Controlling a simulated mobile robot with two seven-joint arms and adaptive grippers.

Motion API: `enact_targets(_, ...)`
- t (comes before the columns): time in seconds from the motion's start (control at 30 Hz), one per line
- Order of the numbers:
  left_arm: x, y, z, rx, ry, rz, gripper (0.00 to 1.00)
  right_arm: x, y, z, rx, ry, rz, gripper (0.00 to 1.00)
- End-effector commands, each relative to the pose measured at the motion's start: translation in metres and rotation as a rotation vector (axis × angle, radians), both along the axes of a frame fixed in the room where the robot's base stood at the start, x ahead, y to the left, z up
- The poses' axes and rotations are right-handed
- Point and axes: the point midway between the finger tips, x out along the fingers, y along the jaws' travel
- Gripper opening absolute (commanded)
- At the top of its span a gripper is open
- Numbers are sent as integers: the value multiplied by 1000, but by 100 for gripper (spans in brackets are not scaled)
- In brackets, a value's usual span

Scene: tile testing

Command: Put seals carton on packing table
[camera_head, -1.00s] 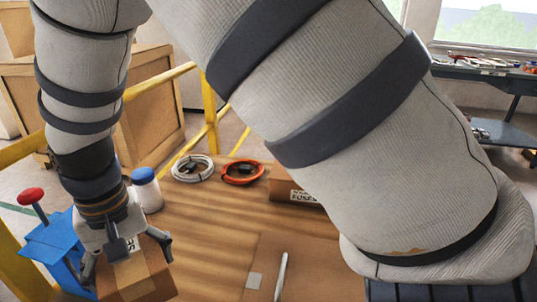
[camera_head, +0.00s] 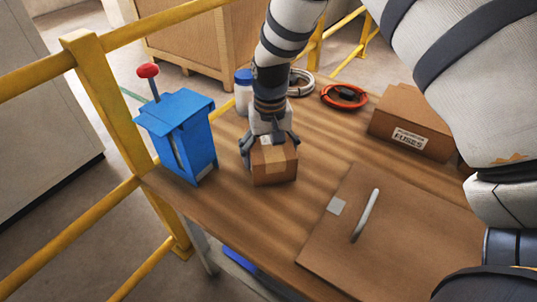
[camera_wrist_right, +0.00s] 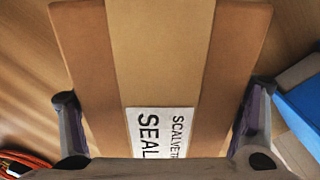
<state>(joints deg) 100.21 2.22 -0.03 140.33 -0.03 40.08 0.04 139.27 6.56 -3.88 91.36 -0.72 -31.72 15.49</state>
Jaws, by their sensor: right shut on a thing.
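The seals carton (camera_head: 275,168) is a small brown box with lighter tape. It is upright at the left part of the wooden packing table (camera_head: 228,200) and looks to be on the top or very close to it. My right gripper (camera_head: 270,148) points down from above, shut on the carton with a finger on each side. In the right wrist view the carton (camera_wrist_right: 85,50) fills the space between the fingers, and its white label, partly hidden, reads "SEAL". My left gripper is not in view.
A blue device (camera_head: 183,130) with a red knob stands left of the carton. Behind are a blue-capped bottle (camera_head: 244,92), a white cable coil (camera_head: 300,82) and an orange coil (camera_head: 343,96). A labelled carton (camera_head: 415,118) and a flat handled panel (camera_head: 400,235) lie right. Yellow rails (camera_head: 100,100) border the left.

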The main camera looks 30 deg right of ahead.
Motion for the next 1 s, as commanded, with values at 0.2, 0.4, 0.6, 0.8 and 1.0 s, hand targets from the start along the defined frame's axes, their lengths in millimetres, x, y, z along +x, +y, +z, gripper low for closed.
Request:
enact_targets(0.2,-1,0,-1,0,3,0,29,1,0,-6,-1,-4,-1,38)
enact_targets(0.4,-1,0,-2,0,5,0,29,0,0,-9,0,-2,-1,90)
enact_targets(0.6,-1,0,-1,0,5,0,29,0,0,-9,0,-2,-1,100)
enact_targets(0.8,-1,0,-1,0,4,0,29,1,0,-7,0,-3,-1,100)
enact_targets(1.0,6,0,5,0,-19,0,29,2,0,35,-1,-14,0,100)
